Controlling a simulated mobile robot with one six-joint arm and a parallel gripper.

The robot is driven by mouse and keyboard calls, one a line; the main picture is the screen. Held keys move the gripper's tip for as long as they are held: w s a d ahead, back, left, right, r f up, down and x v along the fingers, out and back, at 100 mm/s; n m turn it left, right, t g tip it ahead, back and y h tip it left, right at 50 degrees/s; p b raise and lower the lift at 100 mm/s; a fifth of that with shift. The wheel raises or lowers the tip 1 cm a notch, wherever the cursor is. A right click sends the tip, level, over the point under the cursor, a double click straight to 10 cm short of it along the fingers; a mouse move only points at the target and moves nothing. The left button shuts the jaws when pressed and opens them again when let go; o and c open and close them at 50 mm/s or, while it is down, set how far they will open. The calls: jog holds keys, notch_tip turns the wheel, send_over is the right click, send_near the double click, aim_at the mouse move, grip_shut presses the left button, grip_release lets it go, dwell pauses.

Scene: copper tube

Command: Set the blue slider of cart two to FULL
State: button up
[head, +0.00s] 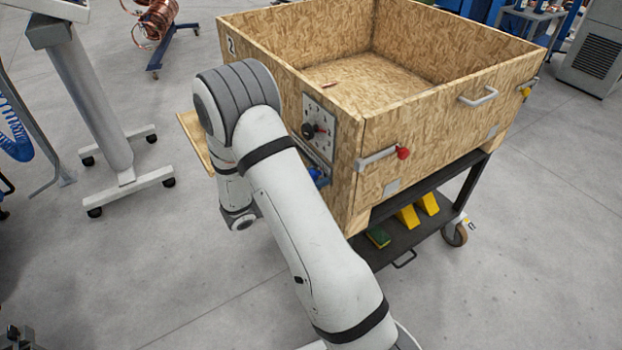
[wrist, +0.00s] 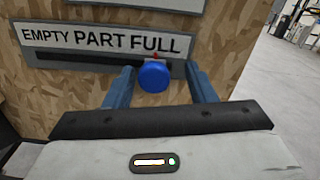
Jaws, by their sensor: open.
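The cart (head: 283,93) is a chipboard box marked 2 on a dark wheeled frame. The blue slider (wrist: 154,77) has a round knob on a slot under a label plate (wrist: 105,42) reading EMPTY, PART, FULL. My gripper (wrist: 162,78) is open, with one finger on each side of the knob. Whether either finger touches it, I cannot tell. In the head view the slider (head: 319,175) is mostly hidden behind my arm, and my gripper is hidden too.
A dial plate (head: 319,128) with a dark knob is above the slider. A red-ended handle (head: 402,153) is by the box corner. Yellow wedges (head: 408,217) lie on the lower shelf. A grey stand (head: 95,110) is at left. Floor in front is clear.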

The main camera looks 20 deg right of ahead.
jog(key=s+a, duration=0.1)
jog(key=a, duration=0.6)
jog(key=shift+s, duration=0.2)
jog(key=s+d+r+m+g+y+p, duration=0.35)
jog(key=s+r+m+g+y, duration=0.45)
jog(key=s+r+m, duration=0.4)
jog(key=s+a+r+m+t+y+p, duration=0.2)
jog(key=s+a+r+m+t+y, duration=0.4)
jog(key=s+r+m+t+y, duration=0.1)
jog(key=shift+s+r+m+y+p, duration=0.35)
jog(key=shift+s+r+m+y, duration=0.15)
jog(key=shift+m+y, duration=1)
